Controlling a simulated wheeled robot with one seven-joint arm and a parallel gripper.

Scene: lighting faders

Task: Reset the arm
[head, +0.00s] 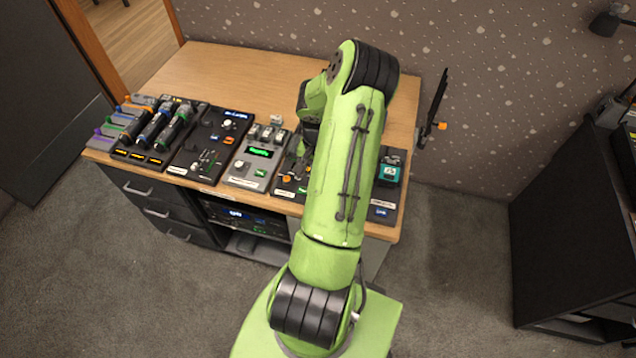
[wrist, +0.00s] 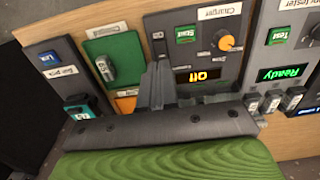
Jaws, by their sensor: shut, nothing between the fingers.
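My green arm rises from the bottom of the head view and reaches over the desk (head: 250,66), bending at its top. My gripper is mostly hidden behind the arm there. In the wrist view my gripper (wrist: 157,88) is shut and empty, with its narrow fingers pointing at the panels. It is in front of the charger panel (wrist: 160,22), near its left edge. The charger has a green Start button, an orange knob and an orange display reading "Off". I cannot tell whether the fingertips touch anything.
The tester panel (head: 252,168) shows a green "Ready" display. A teal block (head: 390,170) stands on the rightmost panel. Several dark cylinders lie in trays at the desk's left. A black upright panel (head: 436,100) stands at the right edge. The desk's back is clear.

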